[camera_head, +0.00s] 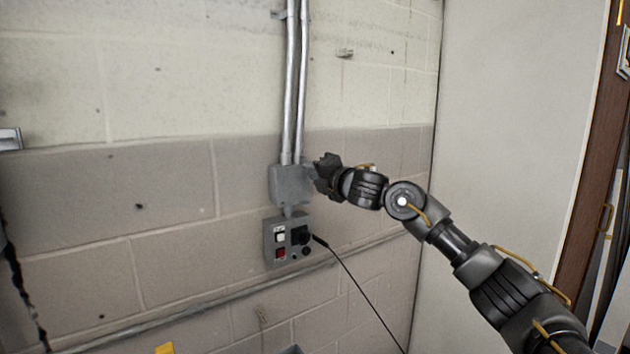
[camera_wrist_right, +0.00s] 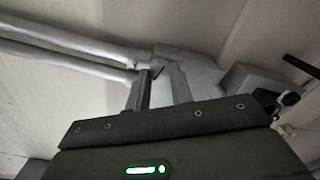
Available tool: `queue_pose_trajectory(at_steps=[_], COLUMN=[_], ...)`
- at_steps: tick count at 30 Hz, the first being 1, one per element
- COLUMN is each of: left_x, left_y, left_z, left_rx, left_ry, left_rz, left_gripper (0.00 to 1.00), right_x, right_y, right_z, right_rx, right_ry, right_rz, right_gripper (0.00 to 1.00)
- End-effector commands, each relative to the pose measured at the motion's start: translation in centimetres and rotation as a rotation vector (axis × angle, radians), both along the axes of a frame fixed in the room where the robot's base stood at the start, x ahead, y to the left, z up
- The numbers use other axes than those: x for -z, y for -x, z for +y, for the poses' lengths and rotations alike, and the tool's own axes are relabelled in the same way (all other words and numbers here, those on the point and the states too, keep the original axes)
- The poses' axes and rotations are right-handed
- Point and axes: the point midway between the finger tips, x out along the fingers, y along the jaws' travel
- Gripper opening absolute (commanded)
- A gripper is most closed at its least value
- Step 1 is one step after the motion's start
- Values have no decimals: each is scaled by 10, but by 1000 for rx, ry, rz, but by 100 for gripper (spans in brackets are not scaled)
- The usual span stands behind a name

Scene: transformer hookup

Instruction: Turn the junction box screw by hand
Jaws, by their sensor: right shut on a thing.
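The grey junction box (camera_head: 289,186) is fixed to the wall in the middle of the head view, at the lower end of two metal conduits. In the right wrist view the box (camera_wrist_right: 197,66) shows behind my fingers. My right gripper (camera_head: 318,172) is at the upper right side of the box, its fingertips close against it. In the wrist view its two fingers (camera_wrist_right: 158,88) point at the box with a small gap between them. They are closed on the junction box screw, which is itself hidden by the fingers. My left gripper is out of view.
A control box (camera_head: 268,242) with a white and a red switch and a black plug sits just below. A black cable (camera_head: 358,285) runs down right from it. Two conduits (camera_head: 292,80) rise above the junction box.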

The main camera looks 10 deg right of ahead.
Motion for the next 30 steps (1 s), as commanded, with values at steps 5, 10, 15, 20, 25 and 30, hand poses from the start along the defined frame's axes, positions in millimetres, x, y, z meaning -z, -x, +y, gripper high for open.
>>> queue_pose_trajectory(at_steps=[5, 10, 15, 20, 25, 30], left_x=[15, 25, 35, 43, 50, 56], left_y=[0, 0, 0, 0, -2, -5], left_z=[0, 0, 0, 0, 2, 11], left_rx=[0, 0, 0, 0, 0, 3], left_ry=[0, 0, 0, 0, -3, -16], left_rz=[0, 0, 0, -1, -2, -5], left_gripper=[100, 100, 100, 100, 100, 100], right_x=[0, -1, -2, -2, -2, -3], right_y=[0, 0, 0, 0, -1, 0], right_z=[-2, -2, -3, -3, -4, -4], right_rx=[4, 5, 7, 7, 9, 8], right_ry=[152, 300, 450, 590, 734, 864], right_rz=[-70, -132, -194, -251, -310, -364], right_gripper=[0, 0, 0, 0, 0, 0])
